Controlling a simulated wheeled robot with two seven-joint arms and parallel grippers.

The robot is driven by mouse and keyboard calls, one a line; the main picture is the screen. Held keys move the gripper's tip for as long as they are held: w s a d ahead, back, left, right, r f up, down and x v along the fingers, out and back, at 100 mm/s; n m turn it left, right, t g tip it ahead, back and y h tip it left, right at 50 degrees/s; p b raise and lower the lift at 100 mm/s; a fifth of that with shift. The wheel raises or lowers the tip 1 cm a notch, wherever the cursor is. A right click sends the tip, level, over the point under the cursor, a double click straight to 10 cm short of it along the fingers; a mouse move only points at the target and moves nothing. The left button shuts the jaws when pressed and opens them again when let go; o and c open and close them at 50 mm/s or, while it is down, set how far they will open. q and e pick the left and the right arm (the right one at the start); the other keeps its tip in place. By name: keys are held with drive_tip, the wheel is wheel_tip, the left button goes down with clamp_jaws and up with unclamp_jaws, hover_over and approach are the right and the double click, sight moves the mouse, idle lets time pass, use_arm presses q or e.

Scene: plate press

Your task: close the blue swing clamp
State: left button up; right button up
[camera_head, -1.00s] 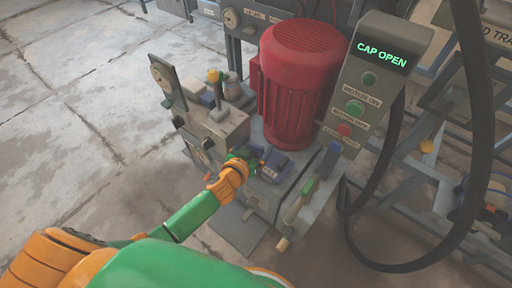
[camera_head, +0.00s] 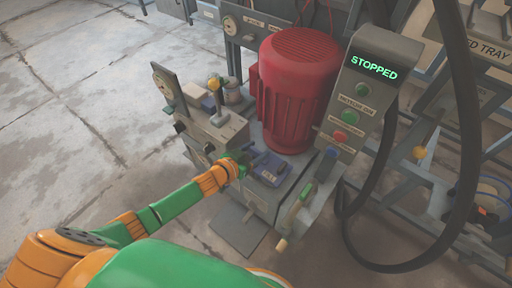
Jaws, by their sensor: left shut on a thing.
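The blue swing clamp (camera_head: 269,170) sits on the front of the grey press base, just in front of the red motor. A short dark bar lies at its left end. My left gripper (camera_head: 243,161) reaches in from the lower left and is shut at that end of the clamp. The fingers are small and partly hidden, so the exact part gripped is hard to see. The display (camera_head: 374,67) on the panel reads STOPPED in green. My right gripper is out of view.
The red motor (camera_head: 294,85) stands behind the clamp. A green-gripped lever (camera_head: 300,202) is to the right. A yellow-knobbed lever (camera_head: 215,95) rises at the left. The button panel (camera_head: 358,110) and a thick black hose (camera_head: 470,150) stand at the right. Open floor (camera_head: 85,110) lies left.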

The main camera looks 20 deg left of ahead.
use_arm(q)
drive_tip(key=o, duration=1.4)
drive_tip(key=shift+r, duration=0.1)
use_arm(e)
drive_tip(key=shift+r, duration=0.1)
use_arm(q)
drive_tip(key=p+v, duration=0.3)
drive_tip(key=v, duration=0.4)
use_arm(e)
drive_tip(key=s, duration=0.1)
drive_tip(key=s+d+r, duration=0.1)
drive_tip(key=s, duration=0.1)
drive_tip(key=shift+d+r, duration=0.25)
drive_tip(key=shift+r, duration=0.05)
use_arm(q)
drive_tip(key=shift+s, duration=0.1)
